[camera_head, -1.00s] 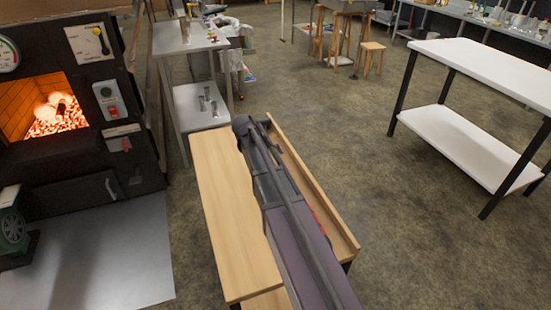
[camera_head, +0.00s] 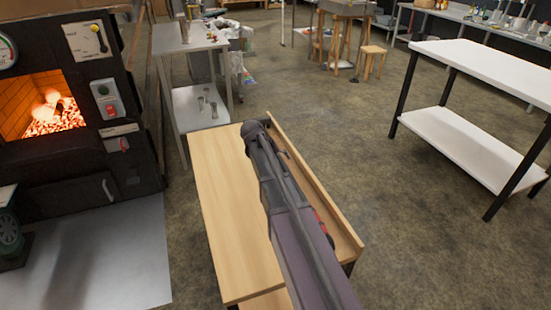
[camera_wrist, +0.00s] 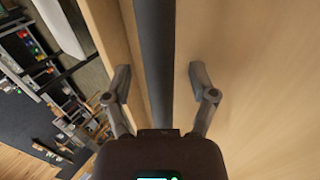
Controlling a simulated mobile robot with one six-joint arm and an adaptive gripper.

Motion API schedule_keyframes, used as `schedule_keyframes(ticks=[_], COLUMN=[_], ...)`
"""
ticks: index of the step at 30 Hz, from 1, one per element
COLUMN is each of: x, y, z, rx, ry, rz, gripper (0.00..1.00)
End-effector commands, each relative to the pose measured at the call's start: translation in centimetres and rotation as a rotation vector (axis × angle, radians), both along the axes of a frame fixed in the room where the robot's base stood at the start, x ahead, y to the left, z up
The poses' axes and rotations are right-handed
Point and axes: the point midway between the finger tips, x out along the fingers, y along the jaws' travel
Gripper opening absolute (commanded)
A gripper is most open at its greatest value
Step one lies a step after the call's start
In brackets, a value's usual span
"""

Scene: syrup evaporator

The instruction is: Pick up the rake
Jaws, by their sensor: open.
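A long dark bar (camera_wrist: 155,50), which looks like the rake's handle, runs lengthwise along the wooden bench (camera_head: 230,220) beside its raised edge. It shows in the wrist view; its ends are out of view or hidden behind my gripper. My gripper (camera_wrist: 158,72) is open above the bench, one finger on each side of the bar. Both fingers look apart from it. In the head view my arm covers the bar and most of the gripper, and a bit of something red (camera_head: 324,224) shows beside the arm.
The bench's raised wooden edge (camera_head: 335,215) runs close on the right of the arm. A furnace with a lit opening (camera_head: 45,105) stands at the left. A metal table (camera_head: 190,40) stands beyond the bench, and a white table (camera_head: 490,75) at the right. The floor between is clear.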

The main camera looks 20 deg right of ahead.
Motion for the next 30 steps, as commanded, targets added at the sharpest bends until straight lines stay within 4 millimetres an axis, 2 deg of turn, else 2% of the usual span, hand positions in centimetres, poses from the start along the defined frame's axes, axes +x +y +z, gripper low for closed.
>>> schedule_keyframes(ticks=[16, 17, 21, 24, 30], x=[0.0, 0.0, 0.01, 0.0, 0.01], y=[0.0, 0.0, 0.01, 0.01, -0.01], z=[0.01, 0.01, 0.02, 0.01, 0.02], rx=[0.0, 0.0, 0.0, 0.0, -0.001], ry=[0.0, 0.0, 0.0, 0.0, -0.001], rz=[0.0, 0.0, 0.0, 0.0, 0.001], gripper=[0.74, 0.68, 0.26, 0.0, 0.0])
